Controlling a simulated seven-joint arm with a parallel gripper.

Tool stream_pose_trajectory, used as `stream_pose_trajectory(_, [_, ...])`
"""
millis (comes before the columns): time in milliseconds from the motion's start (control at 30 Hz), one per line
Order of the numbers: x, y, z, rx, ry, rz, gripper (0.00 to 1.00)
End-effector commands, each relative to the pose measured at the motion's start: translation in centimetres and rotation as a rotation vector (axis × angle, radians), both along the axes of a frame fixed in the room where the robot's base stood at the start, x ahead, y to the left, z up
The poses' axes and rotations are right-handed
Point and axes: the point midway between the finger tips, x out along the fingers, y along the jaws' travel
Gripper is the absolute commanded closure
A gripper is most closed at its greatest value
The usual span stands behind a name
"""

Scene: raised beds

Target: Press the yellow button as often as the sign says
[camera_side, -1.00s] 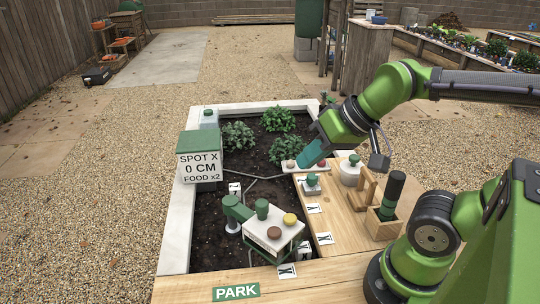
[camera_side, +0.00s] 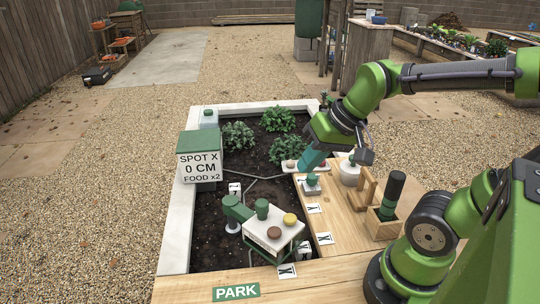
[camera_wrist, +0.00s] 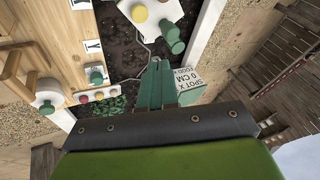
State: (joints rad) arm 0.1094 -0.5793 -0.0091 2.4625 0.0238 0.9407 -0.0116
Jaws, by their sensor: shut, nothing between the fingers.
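The yellow button (camera_side: 290,219) is a dome on top of a white box (camera_side: 268,236), beside a brown button (camera_side: 273,232). In the wrist view the yellow button (camera_wrist: 139,13) is at the top edge. The white sign (camera_side: 200,167) with a green top reads "SPOT X 0 CM FOOD x2"; it also shows in the wrist view (camera_wrist: 186,78). My gripper (camera_side: 304,167), with teal fingers, is shut and empty. It is beyond the white box in the side view, over a small button strip (camera_side: 288,167). I cannot tell whether it touches the strip.
A green-topped small block (camera_side: 312,184), a white pot (camera_side: 350,172), a wooden bracket (camera_side: 368,188) and a dark green cylinder in a wooden holder (camera_side: 383,229) stand on the right plank. Leafy plants (camera_side: 238,136) grow behind.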

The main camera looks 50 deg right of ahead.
Motion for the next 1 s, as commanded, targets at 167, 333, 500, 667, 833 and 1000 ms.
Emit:
stream_pose_trajectory(167, [0.7,-1.4,-3.1,0.176,0.259,-0.117,1.00])
stream_pose_trajectory(333, [1.2,-1.3,-4.5,0.406,0.457,-0.180,1.00])
stream_pose_trajectory(500, [2.3,-0.3,-3.8,0.624,0.559,-0.179,1.00])
stream_pose_trajectory(667, [2.5,0.9,-2.3,0.709,0.564,-0.133,1.00])
stream_pose_trajectory(833, [2.4,1.1,-2.1,0.717,0.564,-0.117,1.00])
stream_pose_trajectory(1000, [2.4,1.1,-2.1,0.715,0.564,-0.117,1.00])
